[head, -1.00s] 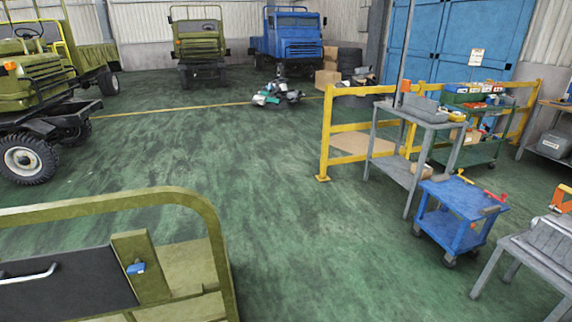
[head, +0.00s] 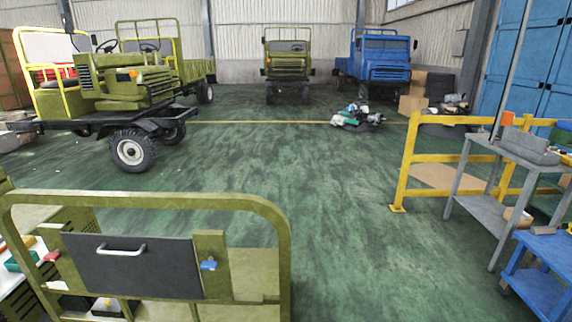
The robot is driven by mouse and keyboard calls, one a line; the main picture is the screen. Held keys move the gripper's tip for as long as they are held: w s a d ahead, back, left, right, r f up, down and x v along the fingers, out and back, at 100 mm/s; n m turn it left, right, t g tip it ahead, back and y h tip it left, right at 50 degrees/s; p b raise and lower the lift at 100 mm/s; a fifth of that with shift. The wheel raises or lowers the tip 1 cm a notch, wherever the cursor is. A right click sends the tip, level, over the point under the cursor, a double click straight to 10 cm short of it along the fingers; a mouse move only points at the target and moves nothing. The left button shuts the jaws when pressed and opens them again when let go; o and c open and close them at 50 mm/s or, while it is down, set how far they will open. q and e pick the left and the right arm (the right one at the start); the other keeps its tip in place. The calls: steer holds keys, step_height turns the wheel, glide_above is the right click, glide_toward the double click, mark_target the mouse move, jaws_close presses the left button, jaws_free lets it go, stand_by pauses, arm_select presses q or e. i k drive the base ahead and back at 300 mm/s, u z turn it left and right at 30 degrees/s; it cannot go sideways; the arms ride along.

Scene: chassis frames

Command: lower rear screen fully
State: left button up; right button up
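A dark grey panel (head: 133,266), which looks like the rear screen, sits inside an olive tubular frame (head: 150,197) at the lower left. The panel is in the lower part of the frame, and the space between its top edge and the top bar is open. A silver bar handle (head: 121,250) is fixed near its upper edge. A blue latch (head: 208,265) sits on the olive post at its right, and a red latch (head: 52,257) at its left. Neither of my grippers is in view.
Green floor (head: 350,230) is open right of the frame. A yellow railing (head: 404,165), a grey table (head: 480,205) and a blue cart (head: 540,285) stand at the right. An olive vehicle (head: 125,90) stands at the back left.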

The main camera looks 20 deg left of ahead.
mark_target(129, 266)
steer(key=u, duration=1.85)
steer(key=i, duration=0.4)
steer(key=z, duration=1.25)
